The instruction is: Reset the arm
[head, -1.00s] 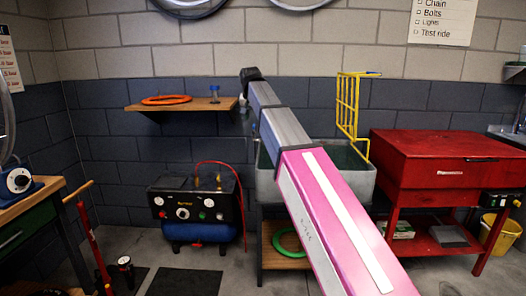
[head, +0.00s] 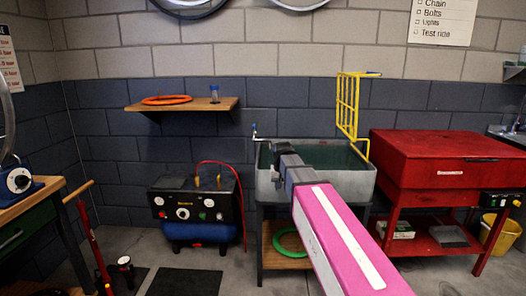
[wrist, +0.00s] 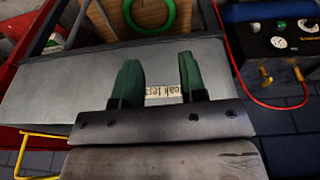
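My gripper (wrist: 160,76) shows in the wrist view with its two green fingers apart and nothing between them. It faces the grey front of the leak-test tank (wrist: 50,95), whose label is partly readable between the fingers.
A yellow wire rack (head: 348,108) stands at the tank. A green ring (head: 290,241) lies on the shelf below. A compressor (head: 190,208) stands left and a red cabinet (head: 445,160) right. An orange ring (head: 166,100) lies on the wall shelf.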

